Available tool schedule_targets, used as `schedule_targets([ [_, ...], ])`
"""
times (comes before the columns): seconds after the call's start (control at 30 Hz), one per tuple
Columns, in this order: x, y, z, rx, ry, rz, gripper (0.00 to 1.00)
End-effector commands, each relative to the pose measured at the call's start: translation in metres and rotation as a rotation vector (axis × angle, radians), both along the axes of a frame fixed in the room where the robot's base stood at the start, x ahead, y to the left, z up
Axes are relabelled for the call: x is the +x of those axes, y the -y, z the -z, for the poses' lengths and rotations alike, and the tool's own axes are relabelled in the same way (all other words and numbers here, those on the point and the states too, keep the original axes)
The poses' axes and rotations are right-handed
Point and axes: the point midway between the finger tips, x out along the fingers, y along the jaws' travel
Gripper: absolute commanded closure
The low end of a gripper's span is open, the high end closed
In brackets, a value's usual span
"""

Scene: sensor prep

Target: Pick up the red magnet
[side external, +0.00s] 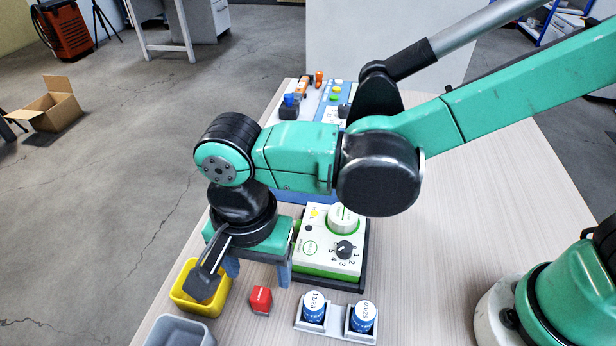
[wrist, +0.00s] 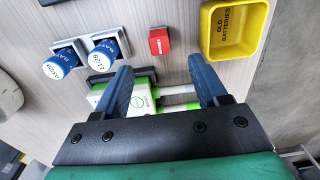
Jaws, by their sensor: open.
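The red magnet (side external: 261,300) is a small red block with a white mark on its side. It lies on the table between the yellow bin and the battery holders. It also shows in the wrist view (wrist: 159,41), beyond the fingertips and roughly midway between them. My gripper (side external: 258,275) is open and empty, with its blue fingers apart and pointing down. In the wrist view my gripper (wrist: 160,78) has its two blue fingers on either side of a clear gap. The fingertips are apart from the magnet.
A yellow bin (wrist: 262,8) labelled "OLD BATTERIES" stands beside the magnet. Two blue-and-white batteries (side external: 314,306) stand in grey holders on the other side. A white-and-green device with a knob (side external: 345,249) is behind. A grey bin (side external: 180,331) sits at the front edge.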

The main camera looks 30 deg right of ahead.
Motion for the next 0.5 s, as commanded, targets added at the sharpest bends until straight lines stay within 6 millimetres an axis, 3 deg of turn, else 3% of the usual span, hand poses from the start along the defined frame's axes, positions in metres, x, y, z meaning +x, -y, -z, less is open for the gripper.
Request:
schedule_targets([
  [0.5,-0.004,-0.006,0.054,-0.01,-0.01,0.024,0.34],
])
